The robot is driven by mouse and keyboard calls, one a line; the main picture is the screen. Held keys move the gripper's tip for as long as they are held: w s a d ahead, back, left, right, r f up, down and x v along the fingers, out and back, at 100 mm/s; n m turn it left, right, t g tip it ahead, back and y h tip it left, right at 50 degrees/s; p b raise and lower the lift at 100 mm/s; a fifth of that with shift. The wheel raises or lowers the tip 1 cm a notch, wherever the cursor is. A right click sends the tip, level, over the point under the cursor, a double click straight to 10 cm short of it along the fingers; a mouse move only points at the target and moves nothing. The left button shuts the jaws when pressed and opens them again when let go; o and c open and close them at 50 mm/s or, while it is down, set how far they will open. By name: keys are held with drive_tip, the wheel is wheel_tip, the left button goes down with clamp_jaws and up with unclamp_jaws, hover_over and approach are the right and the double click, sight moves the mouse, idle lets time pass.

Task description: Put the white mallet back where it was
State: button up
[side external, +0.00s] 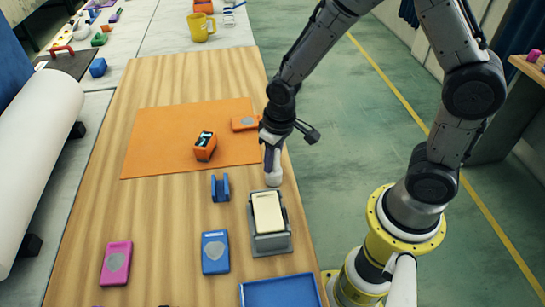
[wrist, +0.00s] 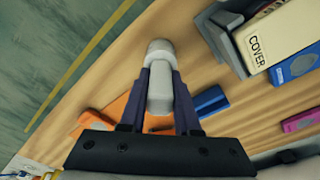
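The white mallet (wrist: 159,92) is between my gripper's two dark fingers in the wrist view, with its rounded end beyond the fingertips. My gripper (wrist: 160,72) is shut on it. In the side view my gripper (side external: 272,143) is at the table's right edge, and the white mallet (side external: 273,170) hangs below it, roughly upright. Its lower end is just behind the grey stand with the cream block (side external: 267,212); I cannot tell whether it touches the table. A small blue U-shaped bracket (side external: 220,188) stands empty to the left of the mallet.
An orange mat (side external: 150,145) holds an orange device with a display (side external: 205,146) and an orange block (side external: 245,123). A blue case (side external: 215,252), pink case (side external: 116,263) and blue tray (side external: 280,291) are nearer the front. Bare wood (side external: 165,215) lies left of the bracket.

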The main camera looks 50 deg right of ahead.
drive_tip(key=shift+o, duration=0.4)
drive_tip(key=o, duration=0.6)
drive_tip(key=shift+c, duration=0.2)
drive_tip(key=shift+c, duration=0.2)
drive_tip(key=shift+c, duration=1.4)
drive_tip(key=shift+s+r, duration=0.15)
drive_tip(key=shift+r, duration=1.1)
drive_tip(key=shift+s+r, duration=0.15)
drive_tip(key=shift+r, duration=1.1)
